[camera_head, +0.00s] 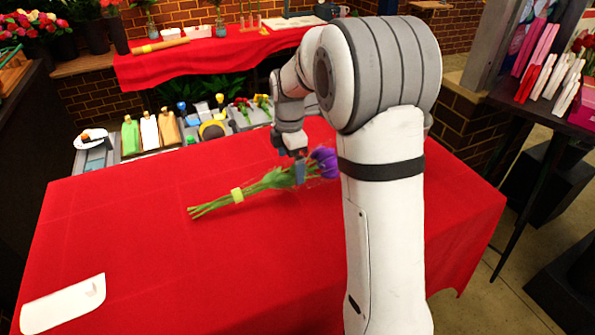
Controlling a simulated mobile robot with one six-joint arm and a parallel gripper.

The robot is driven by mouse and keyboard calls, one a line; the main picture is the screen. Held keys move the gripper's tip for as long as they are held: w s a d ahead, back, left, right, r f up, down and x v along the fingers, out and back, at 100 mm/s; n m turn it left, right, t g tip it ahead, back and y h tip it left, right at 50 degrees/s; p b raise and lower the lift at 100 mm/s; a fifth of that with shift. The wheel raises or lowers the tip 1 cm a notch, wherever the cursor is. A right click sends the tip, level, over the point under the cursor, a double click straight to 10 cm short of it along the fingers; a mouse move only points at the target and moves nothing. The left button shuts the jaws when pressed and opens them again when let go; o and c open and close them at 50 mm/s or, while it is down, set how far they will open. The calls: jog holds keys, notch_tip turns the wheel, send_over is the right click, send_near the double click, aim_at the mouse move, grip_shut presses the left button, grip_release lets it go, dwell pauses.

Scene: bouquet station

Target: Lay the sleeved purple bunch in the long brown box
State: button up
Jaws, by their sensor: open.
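The purple bunch (262,184) lies at a slant on the red-covered table, its green stems to the left and purple flowers (324,160) to the right. A yellow band (237,195) goes round the stems. I cannot clearly make out a sleeve. My gripper (299,171) is open at the bunch, just left of the flowers, pointing down. Its fingers are small here, and I cannot tell whether they touch the bunch. My arm hides part of the table to the right of the flowers. I see no long brown box in this view.
A white flat piece (63,302) lies at the table's front left. A rack with bottles (150,132) and several small items stands beyond the far edge. A dark stand with wrapped flowers is at right.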

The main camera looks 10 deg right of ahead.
jog(key=shift+f, duration=1.35)
jog(key=shift+c, duration=0.4)
jog(key=shift+r, duration=0.1)
jog(key=c, duration=1.1)
